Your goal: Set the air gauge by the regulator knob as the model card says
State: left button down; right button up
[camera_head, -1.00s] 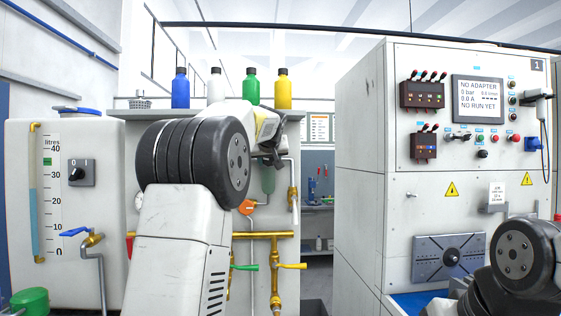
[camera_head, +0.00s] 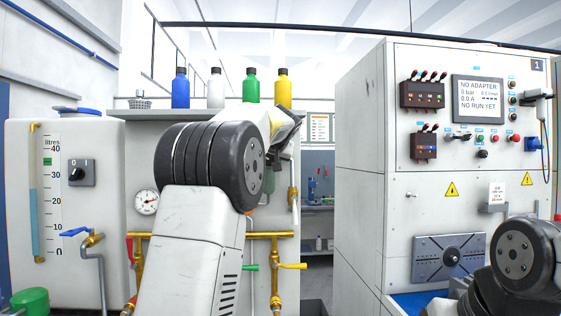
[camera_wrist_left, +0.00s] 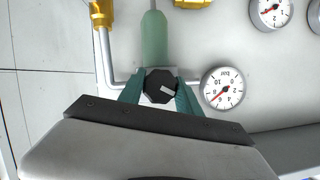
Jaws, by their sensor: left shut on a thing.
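In the left wrist view my left gripper (camera_wrist_left: 160,88) has its green fingers shut on a black regulator knob (camera_wrist_left: 158,84) with a white mark, below a greenish cylinder. Just right of it is a round white gauge (camera_wrist_left: 222,88) marked bar. Its red needle points to the lower left; I cannot read the exact value. In the head view my left arm hides the knob, and a white gauge (camera_head: 147,202) shows left of the arm. A small white printed card (camera_head: 497,193) is on the test cabinet, too small to read. My right gripper is not in view.
Two more gauges (camera_wrist_left: 271,11) sit at the wrist view's upper right. Brass pipes with green and yellow levers (camera_head: 291,266) run below my left arm. The cabinet screen (camera_head: 477,99) reads NO ADAPTER, 0 bar, NO RUN YET. Coloured bottles (camera_head: 250,88) stand on the shelf.

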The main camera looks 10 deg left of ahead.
pick_arm(q)
jog(key=shift+f, duration=0.1)
jog(key=c, duration=0.8)
grip_release()
jog(key=shift+c, duration=0.2)
jog(key=shift+s, duration=0.1)
jog(key=v, duration=0.7)
jog(key=shift+s+d, duration=0.2)
jog(key=shift+s, duration=0.1)
